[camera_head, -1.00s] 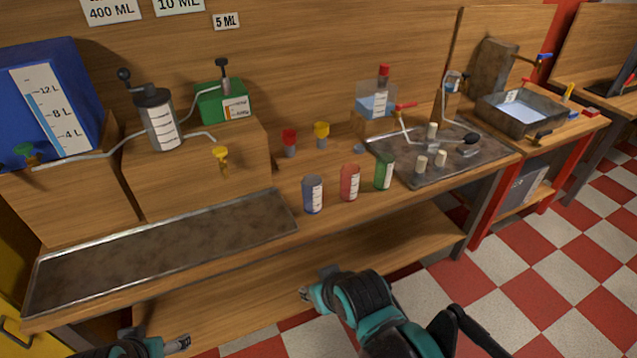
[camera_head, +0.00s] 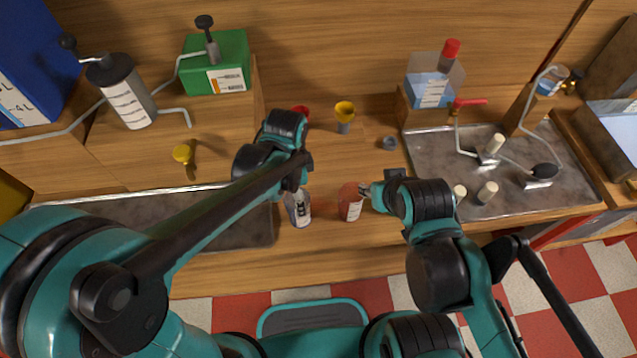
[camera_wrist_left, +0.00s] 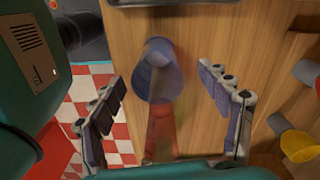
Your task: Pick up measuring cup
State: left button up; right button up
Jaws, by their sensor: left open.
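A blue measuring cup (camera_head: 299,210) with a white scale stands near the front edge of the workbench, partly covered by my left gripper (camera_head: 302,184). In the left wrist view the blue cup (camera_wrist_left: 158,75) lies between the spread fingers of my left gripper (camera_wrist_left: 160,83), with a gap on both sides. A red measuring cup (camera_head: 350,204) stands just right of the blue one; it also shows blurred in the left wrist view (camera_wrist_left: 161,130). My right gripper (camera_head: 371,190) is at the red cup's right side; its jaws are too small to judge. The green cup is hidden.
A metal tray (camera_head: 235,228) lies left and another metal plate (camera_head: 570,188) with taps and pegs lies right. A clear container with blue liquid (camera_head: 432,90) stands at the back.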

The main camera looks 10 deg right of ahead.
aim_at(313, 214)
pick_arm(q)
jog(key=shift+w+d+f, duration=0.15)
jog(key=shift+d, duration=0.15)
jog(key=shift+f, duration=0.4)
jog(key=f+b, duration=0.1)
jog(key=f, duration=0.1)
jog(key=f+b, duration=0.1)
jog(key=f, duration=0.1)
jog(key=f+b, duration=0.2)
jog(key=f, duration=0.1)
jog(key=shift+s, duration=0.3)
jog(key=shift+r, duration=0.1)
jog(key=c, duration=1.3)
